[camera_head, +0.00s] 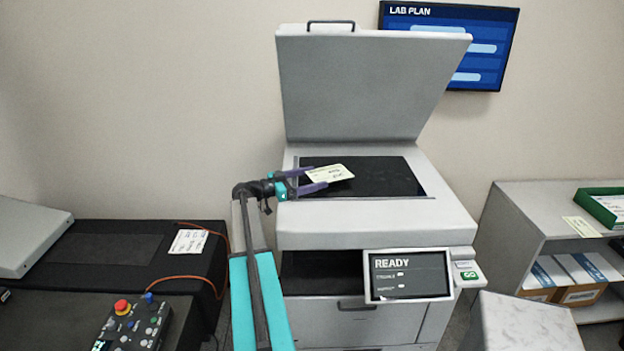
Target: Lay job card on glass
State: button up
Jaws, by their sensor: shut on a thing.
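The job card (332,173) is a small pale yellow card with dark print. My gripper (312,179), with purple fingers, is shut on its left part. The card is over the left part of the dark scanner glass (388,178) on top of the copier. I cannot tell whether the card touches the glass or hangs a little above it. The copier lid (365,85) stands open, tilted back against the wall side. My arm reaches up from the bottom of the view, left of the copier.
The copier's screen (408,275) reads READY, with a green button (468,275) beside it. A black bench (120,260) with a control box (132,325) stands left. A shelf (535,212) with a green tray (602,205) stands right. The glass's right part is clear.

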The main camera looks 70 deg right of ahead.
jog(key=o, duration=1.1)
jog(key=shift+s+a+f, duration=0.15)
jog(key=shift+f, duration=0.5)
jog(key=shift+r, duration=0.4)
jog(key=b+v, duration=0.1)
jog(key=v, duration=0.2)
jog(key=b+v, duration=0.1)
jog(key=v, duration=0.3)
jog(key=r+b+v, duration=0.1)
jog(key=v, duration=0.3)
jog(key=shift+w, duration=0.25)
jog(key=shift+w+a, duration=0.15)
jog(key=shift+w, duration=0.1)
jog(key=shift+r, duration=0.15)
